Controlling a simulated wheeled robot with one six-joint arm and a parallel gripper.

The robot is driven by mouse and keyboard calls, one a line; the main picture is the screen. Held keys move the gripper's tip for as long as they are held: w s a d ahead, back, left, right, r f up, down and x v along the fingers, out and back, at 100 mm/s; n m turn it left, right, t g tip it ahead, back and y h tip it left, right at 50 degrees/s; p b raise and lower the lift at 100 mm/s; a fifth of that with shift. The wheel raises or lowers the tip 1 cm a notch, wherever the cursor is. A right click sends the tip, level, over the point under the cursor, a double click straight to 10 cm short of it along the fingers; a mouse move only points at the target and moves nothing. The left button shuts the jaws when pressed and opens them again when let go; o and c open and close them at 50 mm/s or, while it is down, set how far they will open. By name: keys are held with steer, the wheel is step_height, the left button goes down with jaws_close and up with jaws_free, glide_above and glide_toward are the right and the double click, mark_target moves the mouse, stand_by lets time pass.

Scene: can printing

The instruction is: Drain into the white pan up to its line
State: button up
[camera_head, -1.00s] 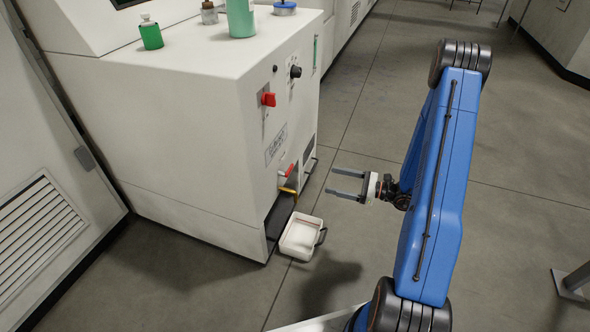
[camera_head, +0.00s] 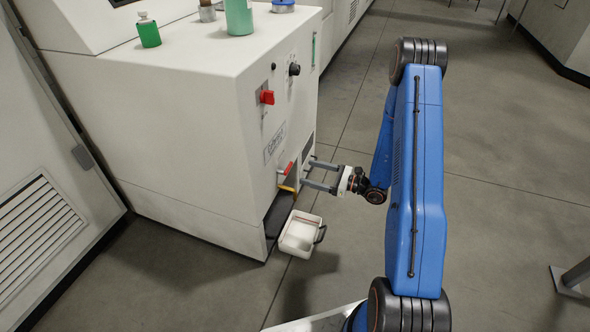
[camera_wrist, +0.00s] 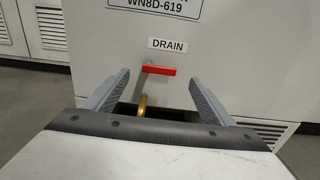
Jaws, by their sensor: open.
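The white pan (camera_head: 300,233) sits on the floor in front of the machine's lower opening, its dark handle to the right. The red drain lever (camera_head: 286,168) is on the machine's front, above a brass spout (camera_head: 287,188). In the wrist view the red lever (camera_wrist: 159,70) lies crosswise under the DRAIN label (camera_wrist: 167,45), with the brass spout (camera_wrist: 142,106) below it. My gripper (camera_head: 307,172) is open and empty, its fingers pointing at the machine just right of the lever. In the wrist view the lever appears between the fingers (camera_wrist: 158,82), ahead of them.
The white machine (camera_head: 180,130) has another red switch (camera_head: 267,97) and a black knob (camera_head: 294,70) higher up. A green bottle (camera_head: 148,30) and a green container (camera_head: 239,17) stand on top. The floor (camera_head: 490,220) to the right is open.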

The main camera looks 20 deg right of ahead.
mark_target(290, 167)
steer(key=x, duration=0.7)
steer(key=shift+w+a, duration=0.1)
steer(key=shift+a, duration=0.05)
steer(key=c, duration=1.1)
